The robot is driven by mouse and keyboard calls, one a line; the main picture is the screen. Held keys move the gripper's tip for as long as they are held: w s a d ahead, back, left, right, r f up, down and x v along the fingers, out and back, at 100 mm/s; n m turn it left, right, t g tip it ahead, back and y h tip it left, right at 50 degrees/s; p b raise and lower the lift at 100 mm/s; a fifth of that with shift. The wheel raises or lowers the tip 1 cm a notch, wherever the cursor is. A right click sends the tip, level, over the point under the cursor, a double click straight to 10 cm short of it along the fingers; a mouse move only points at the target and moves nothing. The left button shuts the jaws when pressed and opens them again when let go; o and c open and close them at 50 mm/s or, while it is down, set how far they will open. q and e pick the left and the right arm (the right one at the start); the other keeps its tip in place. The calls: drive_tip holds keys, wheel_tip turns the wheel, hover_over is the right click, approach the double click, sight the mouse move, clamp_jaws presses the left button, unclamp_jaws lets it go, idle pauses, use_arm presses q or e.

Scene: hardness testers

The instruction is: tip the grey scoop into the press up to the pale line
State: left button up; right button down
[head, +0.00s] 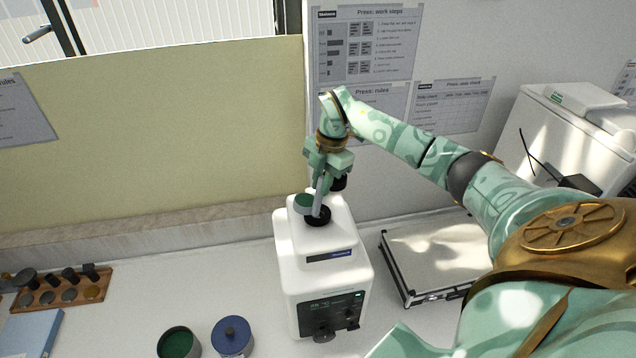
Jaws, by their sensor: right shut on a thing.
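The white press (323,267) stands on the bench in the middle, with a dark round opening (317,216) on its top. My right gripper (322,180) is above the press, shut on the grey scoop (318,198). The scoop's narrow grey part points down beside the opening, and a green patch shows at its left. I cannot tell whether the scoop touches the rim or whether anything is falling from it. The inside of the opening and the pale line cannot be made out. My left gripper is not in view.
An open pot with green contents (179,344) and a blue lidded pot (231,336) stand at the front. A wooden rack (62,292) and a blue book (30,332) lie at left. A silver case (436,252) lies right of the press. A beige panel (150,140) stands behind.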

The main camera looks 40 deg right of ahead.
drive_tip(key=shift+w+d+f+y+b, duration=0.1)
drive_tip(key=shift+d+f+y+b, duration=0.2)
drive_tip(key=shift+f+b, duration=0.15)
drive_tip(key=shift+b, duration=0.3)
drive_tip(key=shift+s+d+t+y+b, duration=0.15)
drive_tip(key=shift+s+t+y+b, duration=0.2)
drive_tip(key=shift+b, duration=0.1)
drive_tip(key=shift+d+f+y+b, duration=0.3)
drive_tip(key=shift+d+y+b, duration=0.05)
drive_tip(key=shift+b, duration=0.85)
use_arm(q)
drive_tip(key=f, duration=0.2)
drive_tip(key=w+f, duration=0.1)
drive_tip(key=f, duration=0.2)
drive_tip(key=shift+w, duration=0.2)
use_arm(e)
drive_tip(key=shift+s+r, duration=0.1)
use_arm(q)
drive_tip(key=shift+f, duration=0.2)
use_arm(e)
drive_tip(key=shift+d+f, duration=0.1)
drive_tip(key=shift+f, duration=0.1)
use_arm(q)
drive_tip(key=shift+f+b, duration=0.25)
drive_tip(key=shift+b, duration=0.1)
use_arm(e)
drive_tip(key=shift+d+t+y, duration=0.15)
drive_tip(key=shift+t+y, duration=0.1)
drive_tip(key=shift+y, duration=0.15)
